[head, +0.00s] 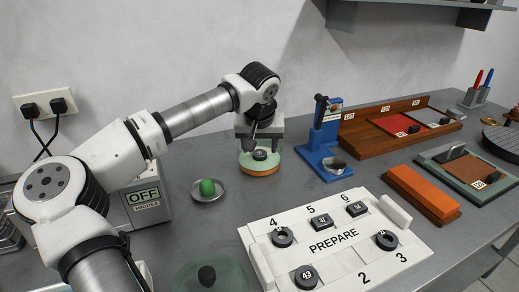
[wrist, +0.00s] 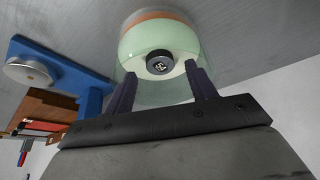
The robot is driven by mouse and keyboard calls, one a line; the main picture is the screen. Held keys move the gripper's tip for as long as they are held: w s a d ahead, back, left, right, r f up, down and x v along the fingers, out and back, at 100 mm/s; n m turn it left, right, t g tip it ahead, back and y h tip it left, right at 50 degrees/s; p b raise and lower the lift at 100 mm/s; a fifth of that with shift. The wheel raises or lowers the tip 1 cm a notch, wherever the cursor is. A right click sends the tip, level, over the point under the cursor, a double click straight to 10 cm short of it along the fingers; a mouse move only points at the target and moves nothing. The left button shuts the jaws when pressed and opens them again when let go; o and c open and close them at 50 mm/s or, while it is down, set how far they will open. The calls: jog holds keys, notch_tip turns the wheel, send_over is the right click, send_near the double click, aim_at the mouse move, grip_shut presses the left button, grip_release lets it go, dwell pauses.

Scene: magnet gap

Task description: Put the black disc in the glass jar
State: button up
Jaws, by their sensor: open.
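The glass jar (head: 262,171) stands near the back of the table, pale green with an orange band low down. It also shows in the wrist view (wrist: 135,42), with a clear glass wall around it. A small black disc (head: 260,154) with a pale label lies within the jar's outline, apparently on its pale floor; it is clear in the wrist view (wrist: 160,64). My gripper (head: 261,139) points down over the jar. Its open fingers (wrist: 160,70) are on either side of the disc and apart from it. Their exact height against the rim cannot be told.
A translucent domed lid (head: 210,277) with a black knob lies in front. A white PREPARE board (head: 335,240) holds several dark pieces. A saucer (head: 208,191) holds a green ball. A blue stand (head: 325,150) is right of the jar; an orange block (head: 422,193) lies farther right.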

jog(key=v, duration=1)
jog(key=shift+a, duration=0.15)
